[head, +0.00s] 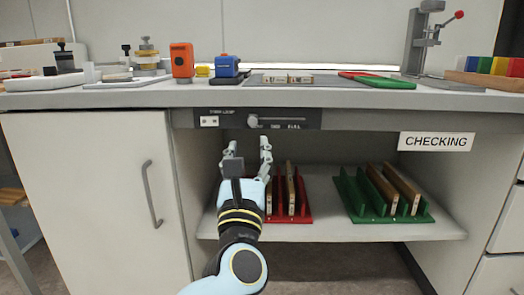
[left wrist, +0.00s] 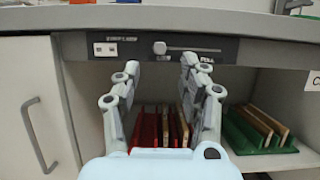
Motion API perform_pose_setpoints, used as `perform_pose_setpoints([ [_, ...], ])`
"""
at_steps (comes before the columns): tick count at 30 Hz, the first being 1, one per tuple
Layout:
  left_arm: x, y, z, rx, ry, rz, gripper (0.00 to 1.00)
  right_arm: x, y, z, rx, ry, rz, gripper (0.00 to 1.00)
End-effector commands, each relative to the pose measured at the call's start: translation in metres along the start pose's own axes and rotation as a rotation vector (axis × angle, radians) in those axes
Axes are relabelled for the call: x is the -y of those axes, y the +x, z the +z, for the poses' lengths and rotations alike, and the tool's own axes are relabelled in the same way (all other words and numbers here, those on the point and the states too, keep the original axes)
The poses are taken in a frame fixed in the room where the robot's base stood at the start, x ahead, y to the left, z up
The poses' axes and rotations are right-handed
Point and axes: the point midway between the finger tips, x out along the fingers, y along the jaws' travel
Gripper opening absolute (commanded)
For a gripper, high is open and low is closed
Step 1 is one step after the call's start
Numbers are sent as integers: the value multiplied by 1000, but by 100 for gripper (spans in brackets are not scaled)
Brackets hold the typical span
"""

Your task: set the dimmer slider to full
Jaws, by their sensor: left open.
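The dimmer slider's round grey knob (head: 252,121) sits at the left end of its slot on a dark panel (head: 218,112) under the bench's front edge. In the left wrist view the knob (left wrist: 160,47) is also at the left end, with the slot running right toward a "FULL" label. My left gripper (head: 248,145) is open and empty, just below and in front of the knob. In the left wrist view its two fingertips (left wrist: 161,65) stand either side of the knob and below it; no contact shows. My right gripper is out of view.
The bench top (head: 340,93) overhangs the panel. Below, a shelf (head: 325,226) holds a red rack (head: 293,215) and a green rack (head: 365,213) with wooden pieces. A cabinet door (head: 90,200) is at left; a "CHECKING" sign (head: 436,142) hangs at right.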

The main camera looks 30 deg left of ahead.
Motion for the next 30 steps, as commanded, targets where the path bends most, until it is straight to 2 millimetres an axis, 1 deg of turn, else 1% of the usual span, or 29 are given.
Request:
perform_pose_setpoints([
  [1, 1, -4, -11, -4, 0, 1, 43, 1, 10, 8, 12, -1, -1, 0],
  [4, 2, -3, -14, -4, -2, 2, 43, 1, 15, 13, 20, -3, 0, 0],
  [6, 3, 2, -13, -1, -2, 2, 43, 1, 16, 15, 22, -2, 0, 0],
  [8, 3, 10, -11, 2, -3, 1, 43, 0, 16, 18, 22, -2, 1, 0],
  [11, 3, 27, -10, 3, -3, 1, 43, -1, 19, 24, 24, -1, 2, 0],
  [18, 3, 75, -10, 1, -2, 1, 43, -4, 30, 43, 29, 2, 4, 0],
  [21, 3, 90, -11, 0, -1, 1, 43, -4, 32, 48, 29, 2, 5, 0],
  [25, 2, 102, -12, -1, 0, 1, 43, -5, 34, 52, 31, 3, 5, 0],
  [30, 2, 105, -14, -4, -1, 1, 43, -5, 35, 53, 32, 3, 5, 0],
])
